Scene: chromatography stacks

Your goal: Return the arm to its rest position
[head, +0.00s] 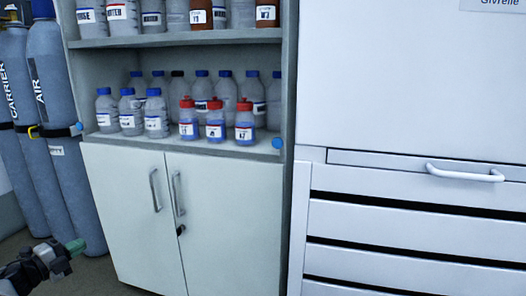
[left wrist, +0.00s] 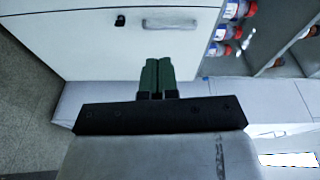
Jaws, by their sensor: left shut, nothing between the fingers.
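My left gripper (head: 73,247) shows at the lower left of the head view, low in front of the gas cylinders and left of the cabinet. In the left wrist view the left gripper (left wrist: 157,70) has its two green fingers side by side and shut, with nothing between them. The cabinet's white doors (left wrist: 120,40) lie beyond the fingertips, apart from them. My right gripper is not in either view.
A white cabinet (head: 125,215) with two handles stands ahead, with shelves of bottles (head: 215,120) above. Gas cylinders (head: 55,110) stand at the left. A white drawer unit (head: 400,220) with a protruding handle (head: 465,174) is at the right. Some floor shows at the lower left.

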